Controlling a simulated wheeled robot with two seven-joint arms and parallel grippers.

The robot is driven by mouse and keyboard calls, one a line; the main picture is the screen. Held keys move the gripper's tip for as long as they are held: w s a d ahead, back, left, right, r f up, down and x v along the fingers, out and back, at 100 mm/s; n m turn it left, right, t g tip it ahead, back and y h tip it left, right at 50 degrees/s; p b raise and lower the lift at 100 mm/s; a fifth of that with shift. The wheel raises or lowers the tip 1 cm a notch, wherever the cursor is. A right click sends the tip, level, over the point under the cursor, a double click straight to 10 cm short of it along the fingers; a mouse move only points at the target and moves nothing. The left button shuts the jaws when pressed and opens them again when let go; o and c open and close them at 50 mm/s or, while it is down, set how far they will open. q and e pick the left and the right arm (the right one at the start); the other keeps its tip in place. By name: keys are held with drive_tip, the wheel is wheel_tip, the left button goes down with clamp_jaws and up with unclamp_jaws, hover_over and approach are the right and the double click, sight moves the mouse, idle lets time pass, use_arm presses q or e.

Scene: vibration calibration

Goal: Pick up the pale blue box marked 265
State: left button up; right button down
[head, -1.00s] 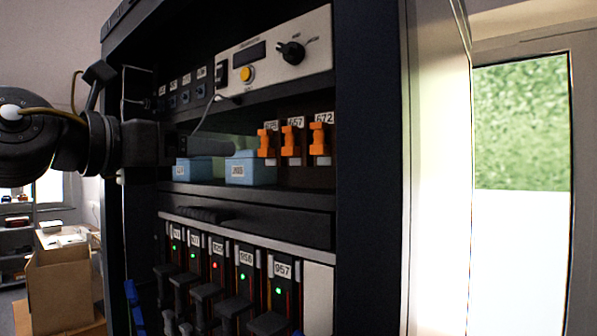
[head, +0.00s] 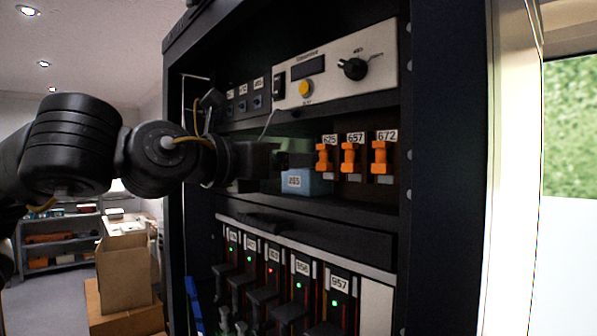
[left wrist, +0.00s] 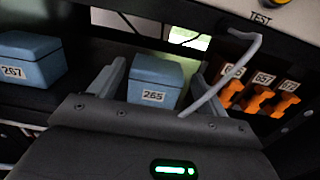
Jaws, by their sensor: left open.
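The pale blue box marked 265 (head: 308,182) sits on the middle shelf of the rack, left of the orange switches. In the left wrist view the box (left wrist: 155,81) appears between the two fingers of my left gripper (left wrist: 153,82), which is open. The fingers show on either side of it; I cannot tell whether they touch it. In the head view my left gripper (head: 265,160) reaches into the shelf bay at the box's left. A second pale blue box marked 267 (left wrist: 27,60) stands to the left in the wrist view; my arm hides it in the head view. My right gripper is not in view.
Orange switches marked 625 (head: 324,157), 657 (head: 350,158) and 672 (head: 381,157) stand right of the box. A grey cable (left wrist: 236,70) hangs near the right finger. A control panel (head: 335,65) is above; several lever modules (head: 285,285) are below.

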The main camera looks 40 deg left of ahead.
use_arm(q)
drive_tip(key=w+p, duration=0.2)
drive_tip(key=w, duration=0.2)
drive_tip(key=shift+w+d, duration=0.1)
drive_tip(key=shift+w, duration=0.1)
drive_tip(key=shift+w+f, duration=0.15)
drive_tip(key=shift+w, duration=0.2)
drive_tip(key=shift+s, duration=0.15)
drive_tip(key=c, duration=0.8)
